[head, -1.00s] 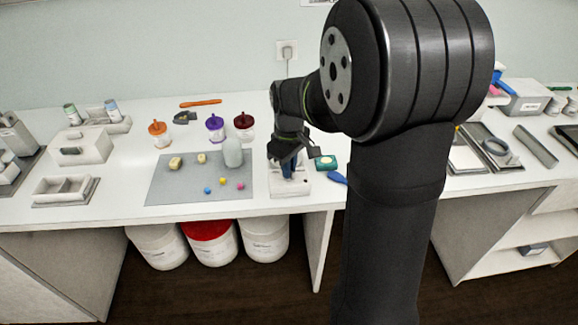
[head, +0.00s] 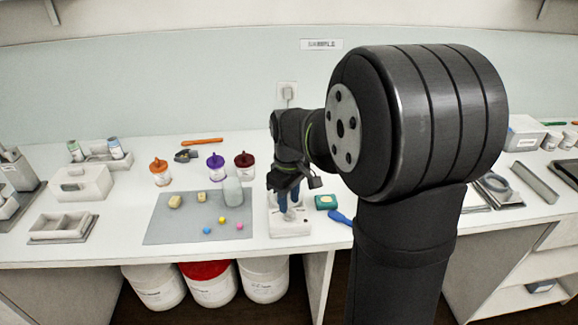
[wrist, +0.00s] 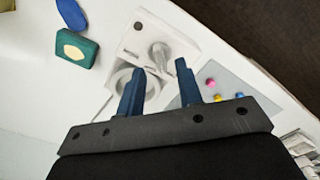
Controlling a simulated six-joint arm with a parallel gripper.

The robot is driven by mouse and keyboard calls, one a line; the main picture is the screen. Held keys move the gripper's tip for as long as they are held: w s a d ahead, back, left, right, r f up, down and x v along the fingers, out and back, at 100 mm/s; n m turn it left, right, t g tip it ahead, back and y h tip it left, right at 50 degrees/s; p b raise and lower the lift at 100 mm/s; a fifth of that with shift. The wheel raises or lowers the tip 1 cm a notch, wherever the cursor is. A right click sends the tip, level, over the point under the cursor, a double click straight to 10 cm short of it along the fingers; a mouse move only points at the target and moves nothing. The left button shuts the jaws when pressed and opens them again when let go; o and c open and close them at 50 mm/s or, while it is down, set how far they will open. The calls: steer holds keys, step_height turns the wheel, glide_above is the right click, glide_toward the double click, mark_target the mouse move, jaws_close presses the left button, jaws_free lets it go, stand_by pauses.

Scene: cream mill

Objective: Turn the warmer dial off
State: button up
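The warmer (head: 290,229) is a small white box on the bench, right of the grey mat. In the wrist view its top (wrist: 182,42) shows a round grey dial (wrist: 160,52) with a raised grip and a round well partly behind a finger. My gripper (head: 289,212) is above the warmer, with blue fingers pointing down. In the wrist view the gripper (wrist: 160,67) is open and empty, its two fingertips apart just short of the dial. Whether a fingertip touches the warmer I cannot tell.
A teal block (head: 326,202) and a blue-handled tool (head: 341,218) lie right of the warmer. The grey mat (head: 165,230) on the left holds a pale bottle (head: 233,192), yellowish blocks and small coloured balls. Lidded jars (head: 215,167) stand behind it.

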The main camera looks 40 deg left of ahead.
mark_target(289, 210)
step_height(289, 210, up, 15)
steer(key=shift+f, duration=0.2)
steer(key=shift+f, duration=0.1)
stand_by(0.5)
step_height(289, 210, down, 17)
steer(key=shift+f, duration=0.15)
stand_by(0.4)
